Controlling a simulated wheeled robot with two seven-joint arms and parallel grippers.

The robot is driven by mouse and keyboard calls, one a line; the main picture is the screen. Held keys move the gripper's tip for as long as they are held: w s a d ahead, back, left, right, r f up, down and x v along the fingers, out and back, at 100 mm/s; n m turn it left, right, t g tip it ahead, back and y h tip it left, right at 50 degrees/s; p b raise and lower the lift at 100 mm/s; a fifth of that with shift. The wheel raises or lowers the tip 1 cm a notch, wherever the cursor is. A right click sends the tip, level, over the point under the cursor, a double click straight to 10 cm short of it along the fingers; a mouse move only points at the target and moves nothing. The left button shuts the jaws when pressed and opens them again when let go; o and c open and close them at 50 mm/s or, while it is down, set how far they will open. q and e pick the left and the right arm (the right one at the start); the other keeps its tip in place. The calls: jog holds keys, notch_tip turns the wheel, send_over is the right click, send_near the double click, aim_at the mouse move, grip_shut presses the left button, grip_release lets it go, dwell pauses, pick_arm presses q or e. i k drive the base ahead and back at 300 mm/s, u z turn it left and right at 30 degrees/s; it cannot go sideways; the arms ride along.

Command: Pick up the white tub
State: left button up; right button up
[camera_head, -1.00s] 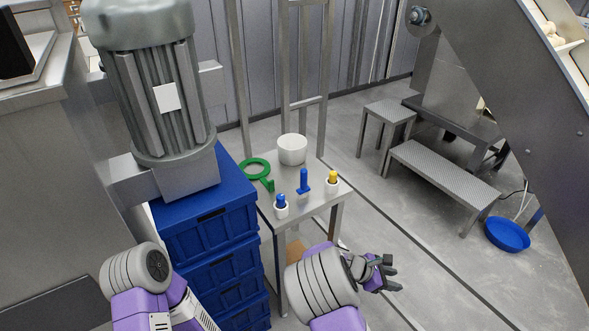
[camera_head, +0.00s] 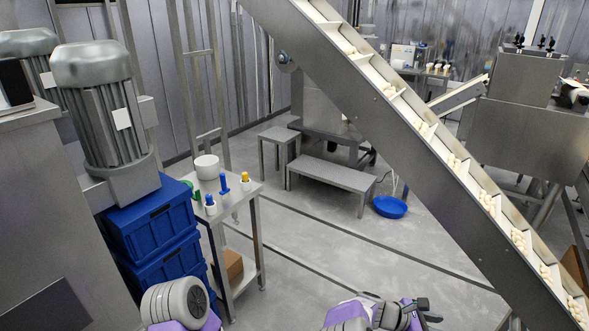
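The white tub (camera_head: 206,167) stands upright on the small metal table (camera_head: 238,192), left of the picture's middle. No gripper touches it. My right gripper (camera_head: 429,311) is at the bottom edge, well to the right of the table and far from the tub. Its dark fingers look spread apart with nothing between them. My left arm shows at the bottom left, but its gripper is out of view.
Small bottles with blue (camera_head: 224,183) and yellow (camera_head: 245,178) tops stand near the tub. Blue crates (camera_head: 150,222) are stacked left of the table. A conveyor (camera_head: 400,130) slants across the right. A blue basin (camera_head: 390,207) lies on open floor.

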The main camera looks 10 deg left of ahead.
aim_at(207, 167)
jog(key=z, duration=0.05)
jog(key=i, duration=1.65)
jog(key=u, duration=1)
jog(key=i, duration=1.2)
jog(key=u, duration=1.35)
jog(key=i, duration=0.3)
jog(key=u, duration=0.4)
